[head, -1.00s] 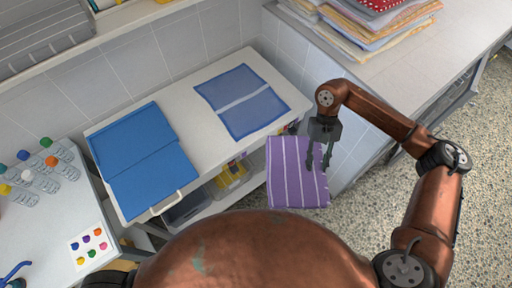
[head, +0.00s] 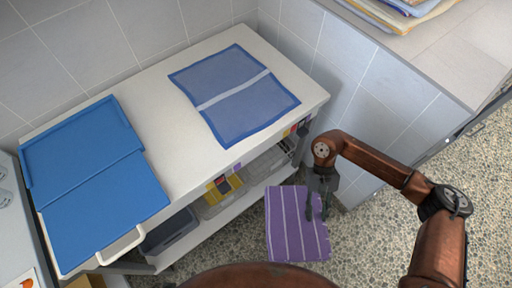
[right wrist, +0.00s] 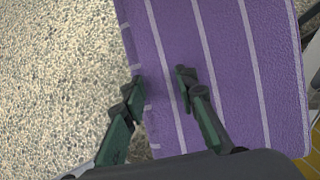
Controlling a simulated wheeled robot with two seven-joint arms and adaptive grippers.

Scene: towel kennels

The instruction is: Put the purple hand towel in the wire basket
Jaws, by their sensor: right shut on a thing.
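The purple hand towel (head: 291,228) has pale stripes and shows over the speckled floor, just off the near right end of the white table. My right gripper (head: 317,214) is shut on its right part in the head view. In the right wrist view the towel (right wrist: 225,60) spreads flat away to the right of my fingers (right wrist: 160,80), which pinch it near its left edge. My left gripper is not in view.
A white table (head: 180,135) holds a blue folded cloth or mat (head: 95,180) and a blue mesh piece with a white band (head: 235,95). Bins (head: 222,190) stand on its lower shelf. A counter (head: 440,50) with a folded cloth stack (head: 395,10) is at upper right.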

